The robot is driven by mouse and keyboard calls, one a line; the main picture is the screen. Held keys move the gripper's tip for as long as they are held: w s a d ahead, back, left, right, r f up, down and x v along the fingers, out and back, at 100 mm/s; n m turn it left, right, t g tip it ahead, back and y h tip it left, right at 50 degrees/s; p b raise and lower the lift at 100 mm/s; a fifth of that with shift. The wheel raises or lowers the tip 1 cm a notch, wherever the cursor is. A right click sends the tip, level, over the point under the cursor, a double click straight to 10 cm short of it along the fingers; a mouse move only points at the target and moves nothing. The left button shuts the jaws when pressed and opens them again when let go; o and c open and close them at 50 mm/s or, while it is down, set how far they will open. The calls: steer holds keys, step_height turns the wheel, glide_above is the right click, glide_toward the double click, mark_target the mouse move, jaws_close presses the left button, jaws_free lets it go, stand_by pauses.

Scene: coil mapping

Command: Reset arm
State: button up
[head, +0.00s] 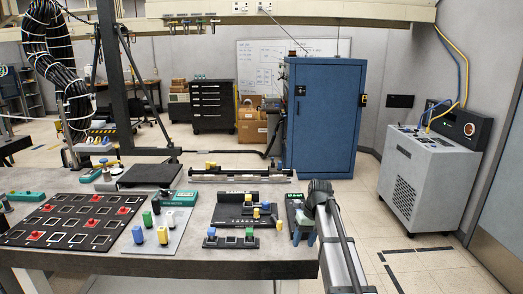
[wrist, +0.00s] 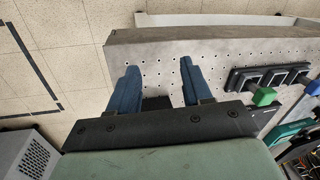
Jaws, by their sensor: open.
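My gripper (head: 304,236) is at the right end of the workbench (head: 215,262) in the head view, with its blue fingers pointing down near the bench edge. In the wrist view my gripper (wrist: 157,70) shows two blue fingers apart, with nothing held between them. A bare part of the bench top (wrist: 220,55), dotted with small holes, lies beyond the fingers. My arm hides part of the bench's right end in the head view.
A black panel with red pieces (head: 75,222) lies at left on the bench. A black holder with coloured blocks (head: 230,241) stands left of my gripper. A green block (wrist: 264,96) sits right in the wrist view. A blue cabinet (head: 324,118) and grey machine (head: 428,178) stand beyond on open floor.

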steer(key=s+f+m+g, duration=0.1)
steer(key=s+f, duration=0.6)
steer(key=f, duration=0.4)
steer(key=s+f+g, duration=0.1)
steer(key=s+f, duration=0.6)
steer(key=f, duration=0.3)
steer(key=s+f+m+g, duration=0.1)
steer(key=s+f, duration=0.7)
steer(key=f, duration=0.3)
steer(key=s+f+g, duration=0.1)
steer(key=s+f, duration=0.4)
steer(key=s, duration=0.4)
steer(key=s+d+f+g+h, duration=0.1)
steer(key=s+f, duration=0.4)
steer(key=s, duration=0.5)
steer(key=s+f+g+h, duration=0.1)
steer(key=s+f, duration=0.4)
steer(key=s, duration=0.5)
steer(key=shift+s+d+g, duration=0.2)
steer(key=shift+d+g, duration=0.1)
